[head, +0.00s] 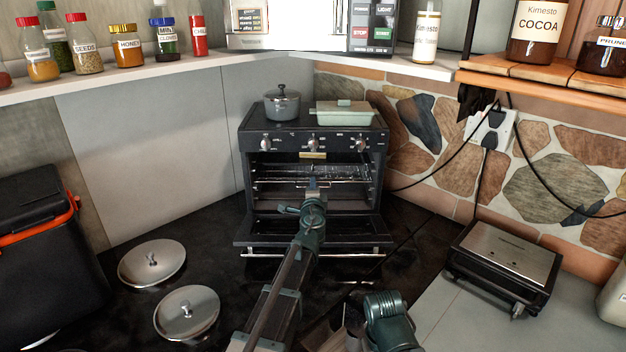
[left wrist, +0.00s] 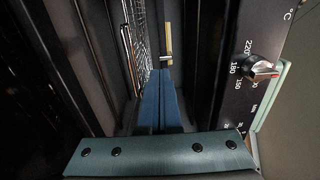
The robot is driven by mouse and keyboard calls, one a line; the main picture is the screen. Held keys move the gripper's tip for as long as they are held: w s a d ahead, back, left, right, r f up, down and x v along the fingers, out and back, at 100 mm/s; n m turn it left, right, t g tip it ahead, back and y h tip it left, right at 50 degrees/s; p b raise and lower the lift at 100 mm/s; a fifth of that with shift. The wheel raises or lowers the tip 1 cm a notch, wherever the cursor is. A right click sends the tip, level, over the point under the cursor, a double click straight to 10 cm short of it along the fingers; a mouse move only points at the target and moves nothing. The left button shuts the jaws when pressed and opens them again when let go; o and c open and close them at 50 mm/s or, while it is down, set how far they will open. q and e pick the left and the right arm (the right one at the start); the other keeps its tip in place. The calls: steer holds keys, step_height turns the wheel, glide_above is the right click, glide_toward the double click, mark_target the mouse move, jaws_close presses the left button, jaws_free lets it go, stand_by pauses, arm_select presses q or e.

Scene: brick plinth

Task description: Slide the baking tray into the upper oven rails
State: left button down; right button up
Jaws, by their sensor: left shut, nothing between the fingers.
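The black oven (head: 262,190) stands at the back with its door (head: 345,232) folded down. Wire racks (head: 290,182) show inside the cavity. A small brass-coloured piece (head: 313,155) is at the top of the opening; a brass-coloured piece also shows in the left wrist view (left wrist: 168,42), past the fingertips. I cannot make out the baking tray for certain. My left gripper (head: 312,184) is at the oven mouth, above the open door. In the left wrist view its blue fingers (left wrist: 160,85) are together and empty, pointing into the cavity. My right gripper does not show.
A grey pot (head: 282,104) and a pale green lidded dish (head: 343,113) stand on the oven. Two metal lids (head: 152,263) (head: 187,313) lie on the dark counter at left. A black cooler-like box (head: 45,260) is far left; a metal-topped appliance (head: 506,255) is right. Black cables hang at right.

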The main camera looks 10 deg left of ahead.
arm_select(q)
steer(key=v, duration=0.8)
steer(key=shift+s, duration=0.15)
